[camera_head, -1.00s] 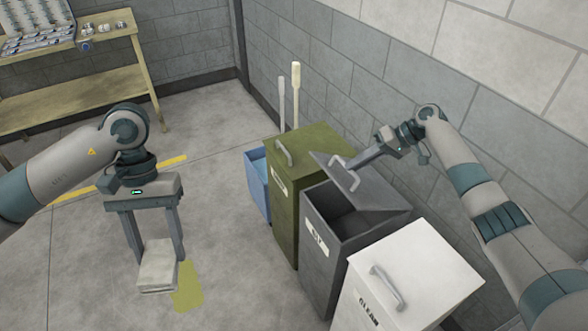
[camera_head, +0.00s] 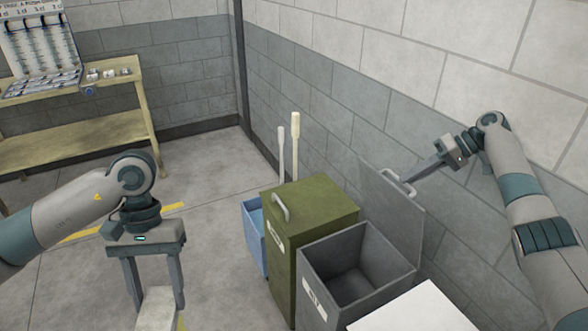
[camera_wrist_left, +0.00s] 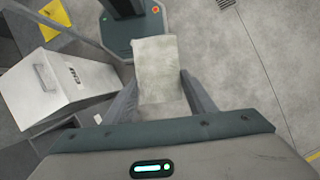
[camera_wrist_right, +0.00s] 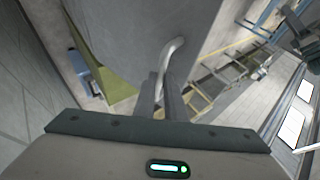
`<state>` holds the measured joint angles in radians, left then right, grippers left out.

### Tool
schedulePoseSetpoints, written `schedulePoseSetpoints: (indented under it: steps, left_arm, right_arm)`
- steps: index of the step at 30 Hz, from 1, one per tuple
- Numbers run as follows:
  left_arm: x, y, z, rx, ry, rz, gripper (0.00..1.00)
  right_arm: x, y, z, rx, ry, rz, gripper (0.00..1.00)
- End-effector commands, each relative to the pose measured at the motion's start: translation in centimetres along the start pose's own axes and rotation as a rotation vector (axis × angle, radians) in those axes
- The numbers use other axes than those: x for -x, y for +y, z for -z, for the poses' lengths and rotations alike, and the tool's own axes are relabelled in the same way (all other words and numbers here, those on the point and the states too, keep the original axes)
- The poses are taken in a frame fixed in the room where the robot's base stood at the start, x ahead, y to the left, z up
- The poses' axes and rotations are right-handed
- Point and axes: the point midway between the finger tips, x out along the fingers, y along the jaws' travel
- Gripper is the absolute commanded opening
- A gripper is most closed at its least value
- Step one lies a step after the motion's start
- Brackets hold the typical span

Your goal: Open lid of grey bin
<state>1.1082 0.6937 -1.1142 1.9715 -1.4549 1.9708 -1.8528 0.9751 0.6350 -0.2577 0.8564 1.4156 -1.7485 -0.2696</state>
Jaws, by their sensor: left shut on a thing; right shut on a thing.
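The grey bin (camera_head: 322,262) stands between the green bin and the white bin. Its grey lid (camera_head: 392,203) is raised to about upright on the wall side, and the dark inside of the bin shows. My right gripper (camera_head: 412,181) is shut on the lid's handle (camera_head: 396,180). In the right wrist view the handle (camera_wrist_right: 172,58) runs down between the fingers. My left gripper (camera_head: 156,300) is shut on a pale, worn block or folded cloth (camera_wrist_left: 160,68), held well left of the bins.
The green bin (camera_head: 310,205) and a blue bin (camera_head: 252,222) stand left of the grey bin. The white bin (camera_head: 425,310) is at its near right. The block wall (camera_head: 440,120) rises behind the lid. A wooden bench (camera_head: 105,130) stands far left; open floor lies between.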

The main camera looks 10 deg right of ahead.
Motion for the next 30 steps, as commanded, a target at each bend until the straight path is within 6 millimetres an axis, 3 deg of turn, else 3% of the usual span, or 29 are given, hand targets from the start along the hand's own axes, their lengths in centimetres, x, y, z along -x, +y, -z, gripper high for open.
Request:
schedulePoseSetpoints:
  steps: [1,13,14,16,30]
  left_arm:
    - [-0.38,-0.01,0.16,0.0,0.0,0.0,0.23]
    - [-0.4,0.0,0.17,0.0,0.0,0.0,0.23]
    - [-0.4,0.0,0.17,0.0,0.0,0.0,0.23]
    - [-0.39,0.0,0.17,0.0,0.0,0.0,0.23]
    - [-0.23,-0.01,0.1,0.0,0.0,0.0,0.23]
  right_arm:
    - [-1.06,1.76,-1.38,-0.025,-0.029,-0.02,0.0]
    - [-0.97,1.78,-1.35,-0.023,-0.031,-0.019,0.0]
    - [-0.98,1.77,-1.35,-0.023,-0.031,-0.019,0.14]
    - [-0.98,1.75,-1.35,-0.023,-0.032,-0.018,0.29]
    - [-0.59,1.25,-0.88,-0.017,-0.021,-0.014,0.29]
